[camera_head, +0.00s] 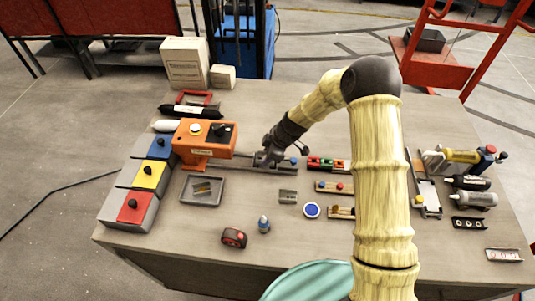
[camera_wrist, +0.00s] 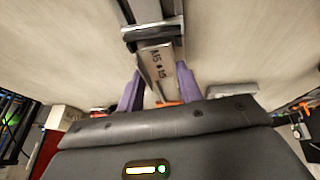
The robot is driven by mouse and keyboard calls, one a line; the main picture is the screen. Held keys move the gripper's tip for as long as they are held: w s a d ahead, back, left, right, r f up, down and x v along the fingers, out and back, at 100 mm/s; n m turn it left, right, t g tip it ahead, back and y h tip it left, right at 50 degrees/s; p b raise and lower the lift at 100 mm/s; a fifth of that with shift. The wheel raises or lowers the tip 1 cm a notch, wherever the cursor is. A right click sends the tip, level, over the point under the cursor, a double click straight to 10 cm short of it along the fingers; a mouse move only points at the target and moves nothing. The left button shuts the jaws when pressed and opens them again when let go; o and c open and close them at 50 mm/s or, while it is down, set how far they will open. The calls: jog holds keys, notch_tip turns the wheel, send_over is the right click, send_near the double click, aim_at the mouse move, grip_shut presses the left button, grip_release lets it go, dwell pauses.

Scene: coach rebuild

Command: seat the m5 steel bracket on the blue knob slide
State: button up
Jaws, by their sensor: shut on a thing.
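My gripper (camera_wrist: 159,88) has its two purple fingers on either side of a grey metal bracket (camera_wrist: 156,65), whose marking seems to read M5. Its far end lies at or over a dark grey block (camera_wrist: 152,32) on a rail (camera_wrist: 146,8); I cannot tell whether it is seated. In the head view my gripper (camera_head: 269,159) is low over the rail, beside a blue knob (camera_head: 293,160), which appears to belong to the slide. The fingers and arm hide most of the slide and bracket there.
An orange machine (camera_head: 203,141) stands just left of the rail. A grey tray (camera_head: 202,190), a loose grey bracket (camera_head: 287,196) and a blue round piece (camera_head: 312,210) lie in front. A block with red and green parts (camera_head: 322,163) is close on the right.

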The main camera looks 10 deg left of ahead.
jog(key=shift+f+b, duration=0.6)
jog(key=shift+b, duration=0.6)
dwell(1.1)
jog(key=o, duration=1.5)
jog(key=shift+r+p, duration=1.6)
jog(key=shift+r, duration=1.5)
jog(key=shift+d, duration=0.1)
